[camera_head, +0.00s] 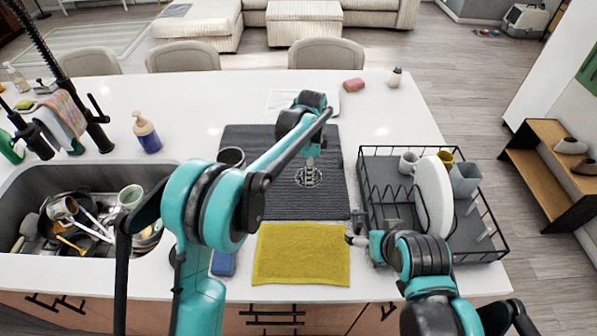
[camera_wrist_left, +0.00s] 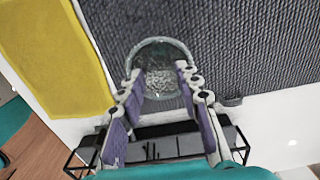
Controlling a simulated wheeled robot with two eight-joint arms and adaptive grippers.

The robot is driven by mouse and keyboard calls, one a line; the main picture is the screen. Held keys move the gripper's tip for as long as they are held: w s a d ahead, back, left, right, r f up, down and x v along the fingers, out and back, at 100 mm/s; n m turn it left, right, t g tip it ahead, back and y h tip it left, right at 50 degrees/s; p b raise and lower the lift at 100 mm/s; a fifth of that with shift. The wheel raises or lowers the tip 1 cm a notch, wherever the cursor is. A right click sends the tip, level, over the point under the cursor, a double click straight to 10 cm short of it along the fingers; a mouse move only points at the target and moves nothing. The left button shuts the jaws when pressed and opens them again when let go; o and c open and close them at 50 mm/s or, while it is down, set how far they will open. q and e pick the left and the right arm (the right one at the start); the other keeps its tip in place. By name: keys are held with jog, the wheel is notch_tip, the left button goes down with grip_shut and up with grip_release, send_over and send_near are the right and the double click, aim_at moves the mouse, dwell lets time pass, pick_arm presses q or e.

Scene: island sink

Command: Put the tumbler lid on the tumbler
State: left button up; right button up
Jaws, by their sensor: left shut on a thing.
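My left gripper (camera_head: 309,160) reaches over the dark grey mat (camera_head: 270,195) and is shut on a clear, round thing (camera_head: 308,177) that appears to be the tumbler lid. In the left wrist view this clear thing (camera_wrist_left: 160,72) shows between the purple-padded fingers (camera_wrist_left: 158,98), over the mat. A dark, open-topped cup (camera_head: 231,157), probably the tumbler, stands upright at the mat's left side, partly hidden by my left arm. My right gripper (camera_head: 357,239) is by the dish rack's front left corner, too small to tell if open.
A black wire dish rack (camera_head: 483,243) with a white plate (camera_head: 433,195) and cups stands right of the mat. A yellow cloth (camera_head: 301,254) lies in front. The sink (camera_head: 25,190) at left holds dishes. A soap bottle (camera_head: 146,133) stands behind it. The counter behind the mat is mostly clear.

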pick_arm(q)
jog(key=s+d+r+p, duration=0.1)
jog(key=s+d+r, duration=0.25)
jog(key=d, duration=0.25)
jog(key=w+a+r+n+p, duration=0.1)
jog(key=a+r+p, duration=0.3)
jog(key=a, duration=0.6)
jog(key=w+a+r+n+p, duration=0.1)
jog(key=a+r+n+p, duration=0.2)
jog(key=a+r+p, duration=0.2)
jog(key=w+a+r+n+p, duration=0.2)
jog(key=a+r+p, duration=0.2)
jog(key=a, duration=1)
jog(key=p, duration=0.3)
jog(key=shift+a+r+p, duration=0.3)
jog(key=shift+r+p, duration=0.05)
jog(key=shift+p, duration=0.05)
notch_tip(320, 180, down, 7)
jog(key=b, duration=0.6)
jog(key=shift+f+b, duration=0.4)
jog(key=shift+b, duration=0.1)
